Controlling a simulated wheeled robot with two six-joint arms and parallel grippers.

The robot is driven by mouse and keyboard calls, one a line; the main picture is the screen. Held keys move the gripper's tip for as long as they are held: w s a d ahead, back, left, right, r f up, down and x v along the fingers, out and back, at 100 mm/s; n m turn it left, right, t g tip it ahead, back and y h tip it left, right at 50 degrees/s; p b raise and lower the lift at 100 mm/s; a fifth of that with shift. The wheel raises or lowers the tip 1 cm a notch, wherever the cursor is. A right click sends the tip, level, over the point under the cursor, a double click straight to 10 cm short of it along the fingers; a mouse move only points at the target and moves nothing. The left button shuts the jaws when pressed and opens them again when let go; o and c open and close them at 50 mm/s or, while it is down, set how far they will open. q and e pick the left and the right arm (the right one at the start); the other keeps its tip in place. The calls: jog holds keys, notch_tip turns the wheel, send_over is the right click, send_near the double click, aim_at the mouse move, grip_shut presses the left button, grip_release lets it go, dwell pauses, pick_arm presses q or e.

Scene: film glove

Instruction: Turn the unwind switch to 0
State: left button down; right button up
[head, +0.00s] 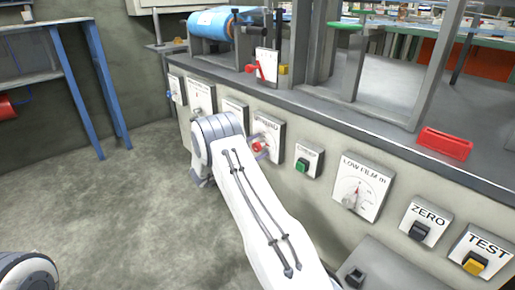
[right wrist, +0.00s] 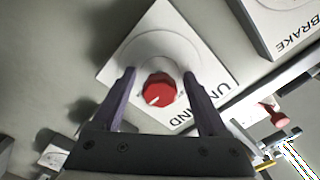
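The unwind switch is a red round knob (right wrist: 159,89) on a white plate (right wrist: 205,65) lettered UNWIND, seen upside down in the right wrist view. A white mark on the knob points to the lower left there. My right gripper (right wrist: 158,73) is open, with one dark finger on each side of the knob and a gap showing on both sides. In the head view the red knob (head: 257,146) shows just beyond my white right wrist, which partly hides the plate. The 0 mark cannot be made out. My left gripper is out of view.
More switch plates line the panel, including LOW FILM (head: 374,182), ZERO (head: 429,213), TEST (head: 490,242) and a green button (head: 302,165). A BRAKE plate (right wrist: 285,25) lies close by. A blue film roll (head: 214,23) sits above. The floor at left is clear.

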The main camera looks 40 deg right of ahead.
grip_shut()
jog(key=shift+r+n+p, duration=0.15)
jog(key=shift+n+p, duration=0.45)
jog(key=shift+p, duration=0.3)
jog(key=n+p, duration=0.3)
jog(key=shift+p, duration=0.35)
jog(key=n+p, duration=0.2)
jog(key=n, duration=0.1)
jog(key=shift+s, duration=0.1)
jog(key=n+p, duration=0.3)
jog(key=n, duration=0.2)
jog(key=shift+f, duration=0.2)
jog(key=n+p, duration=0.1)
jog(key=n, duration=0.4)
jog(key=shift+s+a+n+p, duration=0.1)
jog(key=shift+s+n+p, duration=0.05)
jog(key=shift+n+p, duration=0.25)
jog(key=shift+f, duration=0.1)
